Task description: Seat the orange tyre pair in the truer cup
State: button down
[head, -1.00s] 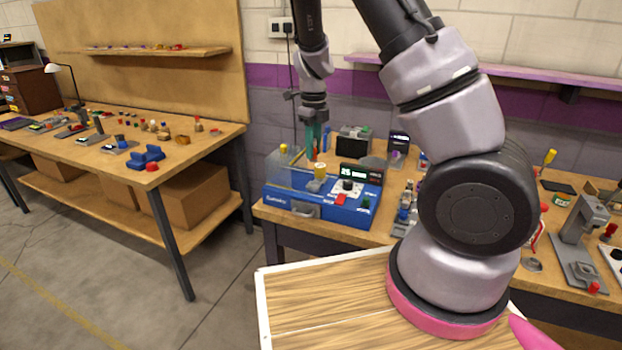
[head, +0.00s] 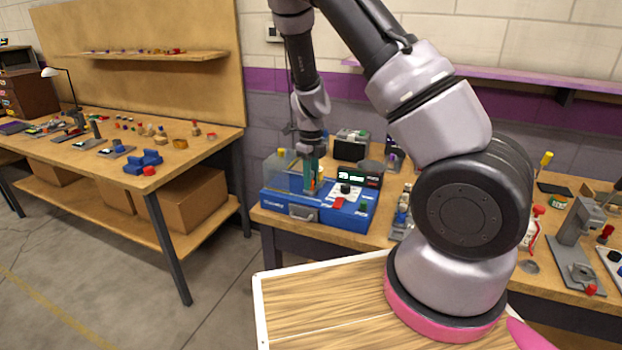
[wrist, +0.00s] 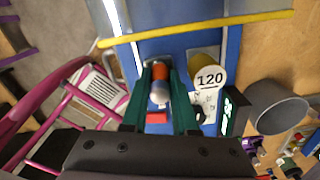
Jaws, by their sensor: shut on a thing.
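My gripper (wrist: 160,74) is shut on the orange tyre pair (wrist: 160,71), which shows between the green fingers in the wrist view with a pale grey rounded part just below it. In the head view my gripper (head: 312,184) points down over the blue truer (head: 290,206), close to its top. A sliver of orange shows at the fingertips there. The truer cup cannot be made out; the fingers and the tyre pair cover that area, so I cannot tell whether they touch it.
A yellow cylinder marked 120 (wrist: 209,73) stands just right of the fingers. A yellow bar (wrist: 200,28) and a clear guard lie beyond. The truer's lit display (head: 358,178) and red button (head: 338,203) are nearby. A grey cup (wrist: 278,107) stands at right.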

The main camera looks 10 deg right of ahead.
jog(key=c, duration=1)
grip_release()
jog(key=shift+o, duration=0.2)
notch_tip(320, 180, up, 12)
jog(key=shift+r, duration=0.15)
jog(key=s+d+r+n+t+y, duration=0.1)
jog(key=s+d+r+n+t, duration=0.2)
jog(key=s+r+n, duration=0.8)
jog(key=s+d+r+n+t+y, duration=0.1)
jog(key=s+r+n+t, duration=0.3)
jog(key=s+r+n, duration=0.7)
jog(key=shift+s+d+r+n, duration=0.2)
jog(key=shift+d+r+n, duration=0.8)
jog(key=shift+r, duration=0.55)
